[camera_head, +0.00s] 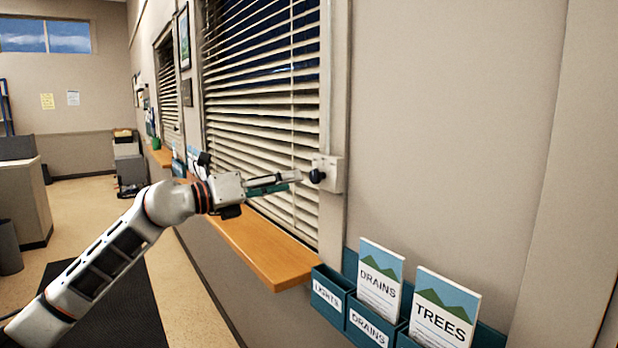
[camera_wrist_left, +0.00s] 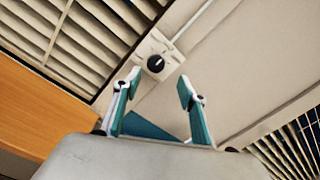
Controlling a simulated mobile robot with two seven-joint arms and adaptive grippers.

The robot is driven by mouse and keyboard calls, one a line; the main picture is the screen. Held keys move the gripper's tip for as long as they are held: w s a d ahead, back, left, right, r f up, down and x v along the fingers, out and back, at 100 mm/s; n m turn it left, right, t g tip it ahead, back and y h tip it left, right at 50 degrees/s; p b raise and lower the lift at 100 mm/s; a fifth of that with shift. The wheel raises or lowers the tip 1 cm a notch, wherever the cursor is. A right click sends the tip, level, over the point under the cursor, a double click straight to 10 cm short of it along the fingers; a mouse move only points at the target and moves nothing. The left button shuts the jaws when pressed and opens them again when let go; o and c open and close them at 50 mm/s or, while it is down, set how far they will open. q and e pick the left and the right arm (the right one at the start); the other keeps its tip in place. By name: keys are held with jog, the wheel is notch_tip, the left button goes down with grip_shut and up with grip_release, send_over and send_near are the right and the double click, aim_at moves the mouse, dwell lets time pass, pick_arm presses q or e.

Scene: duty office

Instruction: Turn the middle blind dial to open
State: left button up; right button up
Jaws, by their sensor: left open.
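The blind dial is a round black knob (camera_head: 317,176) on a white plate (camera_head: 333,172) fixed to the window frame's right side. In the left wrist view the black knob (camera_wrist_left: 155,64) sits on its plate beyond my fingers, with a pale pointer line on it. My left gripper (camera_head: 298,177) reaches in from the left, its fingertips just short of the knob in the head view. In the left wrist view the left gripper (camera_wrist_left: 156,82) is open and empty, fingers apart. The slatted blind (camera_head: 265,110) hangs left of the dial. My right gripper is out of view.
A wooden sill (camera_head: 265,245) juts out below the blind. Teal leaflet holders (camera_head: 330,290) with DRAINS (camera_head: 379,280) and TREES (camera_head: 443,308) leaflets are on the wall below right. A second blind (camera_head: 168,92) is farther along the wall. The wall right of the dial is bare.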

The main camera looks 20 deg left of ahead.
aim_at(313, 176)
pick_arm(q)
jog(key=x, duration=0.5)
jog(key=p+x, duration=0.1)
jog(key=x, duration=0.1)
jog(key=shift+w+a, duration=0.15)
jog(key=shift+w, duration=0.4)
jog(key=c, duration=1.1)
